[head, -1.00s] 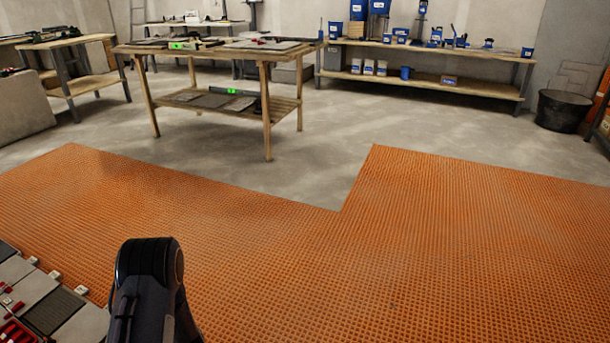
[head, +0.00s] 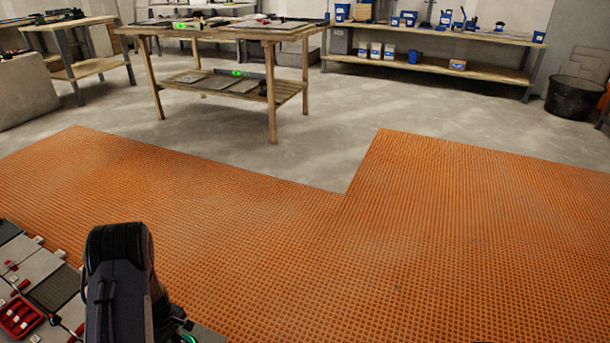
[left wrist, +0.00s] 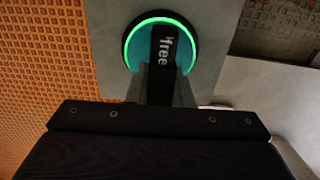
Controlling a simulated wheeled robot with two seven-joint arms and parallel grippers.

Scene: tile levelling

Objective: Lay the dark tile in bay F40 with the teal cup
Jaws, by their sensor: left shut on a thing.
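My left gripper (left wrist: 162,88) is shut on the dark handle of the teal cup (left wrist: 134,56), which has a glowing green ring and a label reading "free". The cup is over a grey tile (left wrist: 205,75); whether it grips the tile I cannot tell. In the head view the cup's green rim (head: 188,339) barely shows beside my left arm. A dark ribbed tile (head: 56,288) lies among the grey tiles at lower left. A dark textured surface (left wrist: 275,28) is at upper right in the wrist view. No bay marking is legible. My right gripper is out of view.
Orange matting (head: 300,245) covers most of the floor ahead. A red tray (head: 20,316) and small clips sit on the tiles at left. A wooden table (head: 290,32), a long shelf bench (head: 440,66) and a black bucket (head: 573,97) stand beyond on bare floor.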

